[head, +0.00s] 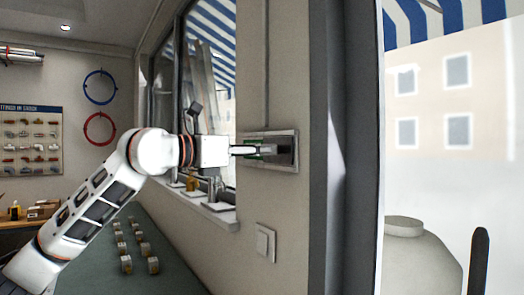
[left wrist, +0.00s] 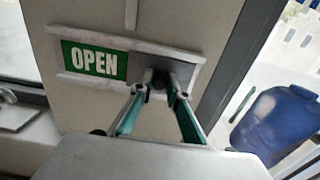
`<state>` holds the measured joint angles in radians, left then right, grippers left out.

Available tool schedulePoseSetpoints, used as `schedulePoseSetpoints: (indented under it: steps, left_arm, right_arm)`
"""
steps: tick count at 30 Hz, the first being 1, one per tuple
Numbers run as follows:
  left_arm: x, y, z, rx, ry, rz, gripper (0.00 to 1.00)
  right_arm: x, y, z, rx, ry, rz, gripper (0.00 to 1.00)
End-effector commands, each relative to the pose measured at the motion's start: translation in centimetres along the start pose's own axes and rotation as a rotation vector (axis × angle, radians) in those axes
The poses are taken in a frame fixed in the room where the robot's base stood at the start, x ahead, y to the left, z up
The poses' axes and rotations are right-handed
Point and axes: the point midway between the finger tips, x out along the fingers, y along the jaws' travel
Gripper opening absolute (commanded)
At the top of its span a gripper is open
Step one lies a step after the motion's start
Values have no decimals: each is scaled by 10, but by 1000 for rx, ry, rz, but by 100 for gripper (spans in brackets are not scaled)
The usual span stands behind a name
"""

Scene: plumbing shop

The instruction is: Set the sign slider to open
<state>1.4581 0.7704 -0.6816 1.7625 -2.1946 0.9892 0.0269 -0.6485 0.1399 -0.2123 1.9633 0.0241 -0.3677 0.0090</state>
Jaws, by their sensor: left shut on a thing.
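The sign slider is a small plate in a horizontal metal frame (head: 290,162) on the wall beside the door frame. In the left wrist view, the white word OPEN on a green panel (left wrist: 94,61) shows at the left part of the frame. The grey sliding cover (left wrist: 140,66) lies to its right. My left gripper (head: 264,150) reaches the sign from the left. In the left wrist view its two fingers are shut on the dark slider knob (left wrist: 158,80), which they partly hide. My right gripper is not in view.
A light switch (head: 265,243) is on the wall below the sign. A window sill (head: 215,213) with taps is left of it, above a green counter (head: 155,235) with several small fittings. The doorway is at right, with a blue barrel (left wrist: 278,120) outside.

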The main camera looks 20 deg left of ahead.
Motion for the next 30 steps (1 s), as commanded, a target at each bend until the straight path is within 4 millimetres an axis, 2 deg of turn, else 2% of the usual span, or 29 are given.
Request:
schedulePoseSetpoints:
  steps: [11, 12, 14, 25, 30]
  left_arm:
    - [0, -3, 0, 0, 0, -6, 0]
    - [0, -3, 0, 0, 0, -6, 21]
    - [0, -3, 0, 0, 0, -6, 32]
    - [-3, 0, 1, 0, -1, -1, 32]
    - [-23, 1, 1, 1, -2, 1, 32]
  right_arm:
    - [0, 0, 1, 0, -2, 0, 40]
    - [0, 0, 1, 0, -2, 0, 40]
    - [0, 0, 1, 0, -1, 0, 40]
    - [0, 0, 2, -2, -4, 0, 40]
    - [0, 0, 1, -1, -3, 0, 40]
